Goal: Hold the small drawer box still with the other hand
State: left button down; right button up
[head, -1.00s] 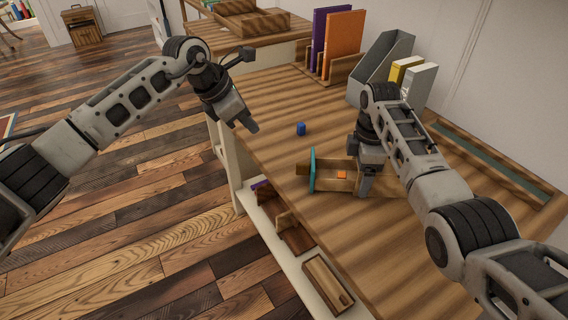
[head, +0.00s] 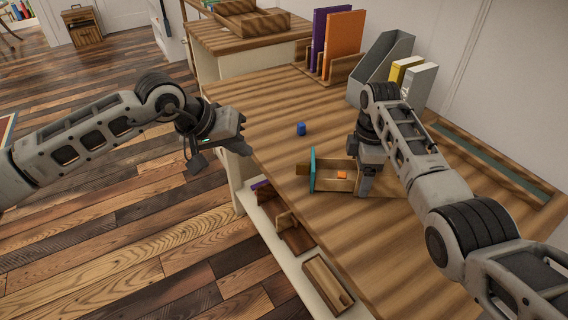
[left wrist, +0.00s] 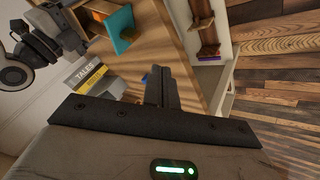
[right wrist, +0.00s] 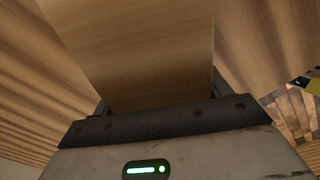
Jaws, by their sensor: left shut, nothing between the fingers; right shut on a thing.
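The small drawer box (head: 394,186) is wooden and lies on the table, largely hidden behind my right arm. Its drawer, with a teal front (head: 312,170), stands pulled out to the left and holds an orange block (head: 342,175). My right gripper (head: 364,190) is shut on the box; the right wrist view shows a wooden panel (right wrist: 140,50) between its fingers. My left gripper (head: 242,149) is shut and empty by the table's left edge, apart from the box. The left wrist view shows its closed fingers (left wrist: 161,86) and the teal front (left wrist: 122,28) beyond.
A small blue block (head: 301,129) stands on the table (head: 270,105) between my left gripper and the drawer. Purple and orange binders (head: 342,45), a grey file holder (head: 383,68) and books stand at the back. Open shelves (head: 295,237) hold wooden items below the edge.

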pick_arm(q)
jog(key=x, duration=0.3)
jog(key=d+x, duration=0.1)
jog(key=x, duration=0.3)
jog(key=d+r+x, duration=0.1)
jog(key=x, duration=0.2)
jog(key=shift+d+f, duration=0.25)
jog(key=shift+f, duration=0.05)
jog(key=shift+d, duration=0.65)
send_near(329, 166)
jog(key=d+f, duration=0.1)
jog(key=f, duration=0.1)
jog(key=d+f, duration=0.2)
jog(key=shift+s, duration=0.15)
jog(key=shift+d, duration=0.55)
pick_arm(e)
jog(key=shift+a, duration=0.1)
